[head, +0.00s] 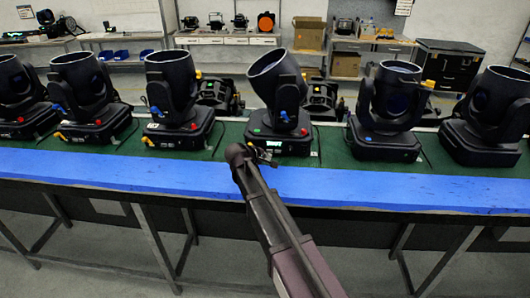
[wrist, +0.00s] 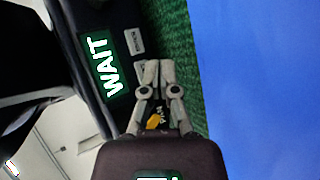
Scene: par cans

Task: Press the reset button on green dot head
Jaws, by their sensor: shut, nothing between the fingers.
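The moving head light (head: 278,85) in the middle of the row has a tilted black head. A small green dot (head: 257,131) shows on its base (head: 288,139), along with a red spot. Its lit display (head: 273,146) faces me. In the wrist view the display (wrist: 105,67) reads "WAIT" in white on green. My gripper (head: 264,156) is at the front of this base; in the wrist view the gripper (wrist: 154,70) is shut and empty. Its tips are beside the display, over or close to a small pale panel patch (wrist: 133,42). I cannot tell whether they touch. No reset label is readable.
Similar black lights (head: 180,90) (head: 388,100) stand on both sides on the green surface (head: 229,146). A blue strip (head: 130,172) runs along the table's front. More equipment (head: 322,98) stands behind the row. Shelves and cases line the back wall.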

